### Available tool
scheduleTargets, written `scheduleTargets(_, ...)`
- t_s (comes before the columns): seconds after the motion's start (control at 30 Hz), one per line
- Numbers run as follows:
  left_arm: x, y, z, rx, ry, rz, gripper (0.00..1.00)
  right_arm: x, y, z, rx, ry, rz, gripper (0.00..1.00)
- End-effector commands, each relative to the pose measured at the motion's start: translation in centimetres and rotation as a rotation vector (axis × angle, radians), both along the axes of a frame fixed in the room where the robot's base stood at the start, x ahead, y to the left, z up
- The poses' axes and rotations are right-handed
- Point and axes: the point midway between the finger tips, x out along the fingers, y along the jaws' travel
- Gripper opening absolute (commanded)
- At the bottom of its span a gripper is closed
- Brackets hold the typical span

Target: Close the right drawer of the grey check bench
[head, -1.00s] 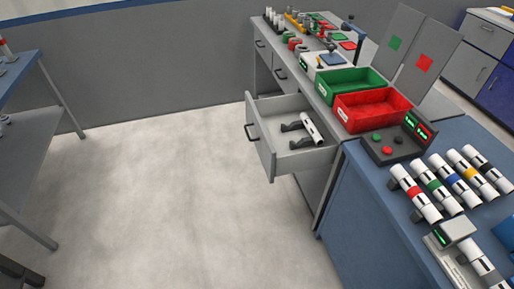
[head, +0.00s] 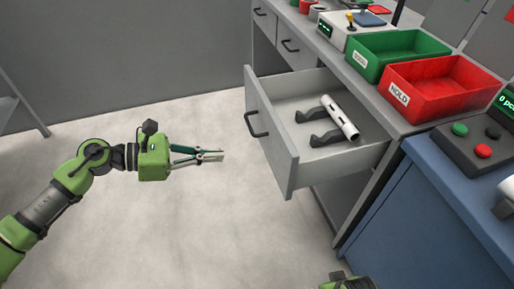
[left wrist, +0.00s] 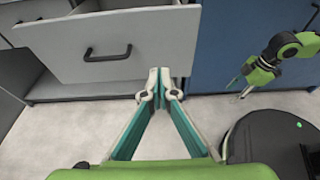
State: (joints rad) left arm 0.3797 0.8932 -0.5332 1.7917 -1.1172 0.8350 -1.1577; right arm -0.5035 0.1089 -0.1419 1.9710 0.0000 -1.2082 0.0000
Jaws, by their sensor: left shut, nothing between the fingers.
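The right drawer (head: 268,135) of the grey check bench (head: 395,118) stands pulled out, with its dark handle (head: 256,126) on the front. Inside lie a white pipe (head: 341,117) and dark cradle-like brackets (head: 322,137). My left gripper (head: 220,155) is shut and empty, in front of the drawer and to its left, with a gap between. In the left wrist view, its fingertips (left wrist: 158,86) show below and right of the handle (left wrist: 107,52). My right gripper (left wrist: 240,88) shows small at the right there; its finger state is unclear.
A button box (head: 470,145) and a blue cabinet (head: 430,215) are at the right. The floor (head: 220,230) before the drawer is clear.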

Motion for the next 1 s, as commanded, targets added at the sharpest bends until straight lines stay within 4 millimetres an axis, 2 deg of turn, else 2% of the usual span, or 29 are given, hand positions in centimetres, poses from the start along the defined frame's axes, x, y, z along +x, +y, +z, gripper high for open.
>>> scheduleTargets(0.17, 0.4, -1.6, -0.3, 0.004, -0.008, -0.008, 0.00, -0.1, 0.0, -0.2, -0.001, 0.004, 0.000, 0.46)
scheduleTargets(0.57, 2.8, -9.2, -2.7, 0.001, -0.006, -0.006, 0.00, -0.3, 0.0, -1.5, -0.001, 0.008, 0.002, 0.46)
scheduleTargets(0.7, 3.5, -11.2, -2.7, 0.001, -0.007, -0.005, 0.00, -0.5, 0.0, -2.2, -0.001, 0.015, 0.002, 0.46)
scheduleTargets(0.87, 4.0, -12.5, -2.8, 0.001, -0.004, -0.003, 0.00, -0.8, 0.0, -2.8, -0.001, 0.017, 0.003, 0.46)
scheduleTargets(1.0, 4.1, -12.8, -2.9, 0.004, -0.005, -0.003, 0.00, -0.8, 0.0, -2.9, -0.001, 0.017, 0.003, 0.46)
